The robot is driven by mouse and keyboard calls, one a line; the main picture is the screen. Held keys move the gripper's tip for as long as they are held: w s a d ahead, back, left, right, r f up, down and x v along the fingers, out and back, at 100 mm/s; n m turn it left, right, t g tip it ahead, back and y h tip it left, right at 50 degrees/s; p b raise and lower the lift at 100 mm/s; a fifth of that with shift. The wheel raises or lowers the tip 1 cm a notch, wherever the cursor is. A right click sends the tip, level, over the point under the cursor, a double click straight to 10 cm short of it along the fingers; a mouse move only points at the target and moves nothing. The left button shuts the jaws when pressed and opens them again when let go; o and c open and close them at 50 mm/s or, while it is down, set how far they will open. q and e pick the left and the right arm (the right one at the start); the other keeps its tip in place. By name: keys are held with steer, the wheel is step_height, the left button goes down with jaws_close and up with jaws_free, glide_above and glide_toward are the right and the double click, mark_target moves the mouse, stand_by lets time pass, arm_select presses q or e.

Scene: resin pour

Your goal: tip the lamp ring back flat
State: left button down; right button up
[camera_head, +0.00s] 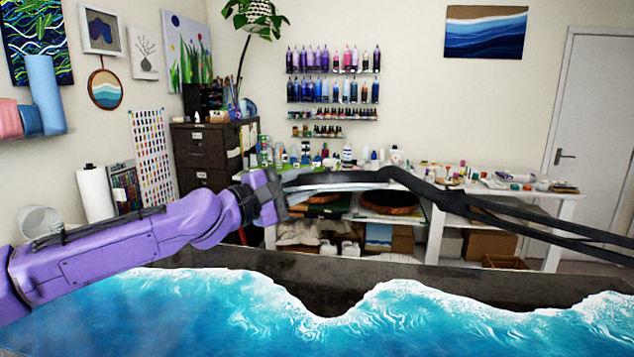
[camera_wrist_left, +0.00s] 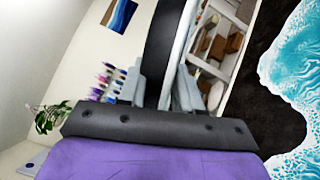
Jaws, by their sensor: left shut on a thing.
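The lamp ring (camera_head: 340,180) shows nearly edge-on in the head view, as a thin dark band with a pale strip along its underside. My left gripper (camera_head: 279,194) comes in from the left and is shut on the ring's left end, above the table. In the left wrist view the ring (camera_wrist_left: 163,45) runs up between the two fingers, a black band beside a white strip. How far the ring is tilted is hard to tell. My right gripper is not in view.
A dark lamp arm (camera_head: 540,225) stretches from the ring to the right edge. Below is a table with a dark part (camera_head: 290,262) and blue-white wave resin (camera_head: 230,310). A cluttered white bench (camera_head: 550,212) stands behind. No loose objects show on the visible tabletop.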

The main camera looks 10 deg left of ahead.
arm_select(q)
step_height(320, 180, down, 6)
steer(key=n+b, duration=0.3)
steer(key=b, duration=0.2)
steer(key=shift+s+d+b, duration=0.3)
steer(key=shift+d+b, duration=0.1)
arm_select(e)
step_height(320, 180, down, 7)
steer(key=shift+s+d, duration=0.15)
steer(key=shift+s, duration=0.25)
arm_select(q)
steer(key=c, duration=0.8)
jaws_free()
steer(key=shift+c, duration=0.2)
steer(key=p+v, duration=0.6)
steer(key=v, duration=0.4)
steer(key=shift+s+p, duration=0.3)
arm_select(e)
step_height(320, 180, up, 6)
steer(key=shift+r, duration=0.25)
